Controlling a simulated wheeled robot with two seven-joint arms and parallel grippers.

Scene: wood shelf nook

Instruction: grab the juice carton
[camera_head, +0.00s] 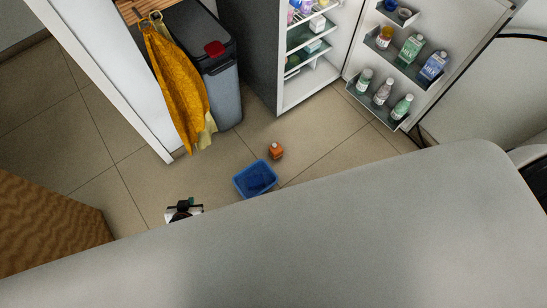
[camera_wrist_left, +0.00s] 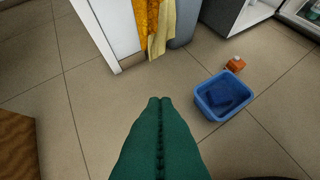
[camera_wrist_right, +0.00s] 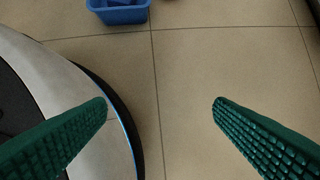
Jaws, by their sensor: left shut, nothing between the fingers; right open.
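A small orange carton (camera_head: 276,151), which looks like the juice carton, stands on the tiled floor just beyond a blue bin. It also shows in the left wrist view (camera_wrist_left: 236,63), up and to the right of my left gripper. My left gripper (camera_wrist_left: 159,100) is shut and empty, over bare floor. In the head view my left gripper (camera_head: 184,207) is left of the blue bin, apart from the carton. My right gripper (camera_wrist_right: 162,103) is open and empty over floor; the head view does not show it.
The blue bin (camera_head: 243,183) sits close to the carton. An open fridge door (camera_head: 440,30) holds several bottles and cartons. A grey trash can (camera_head: 226,95) and hanging yellow towel (camera_head: 175,75) stand at the back left. Floor right of the carton is clear.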

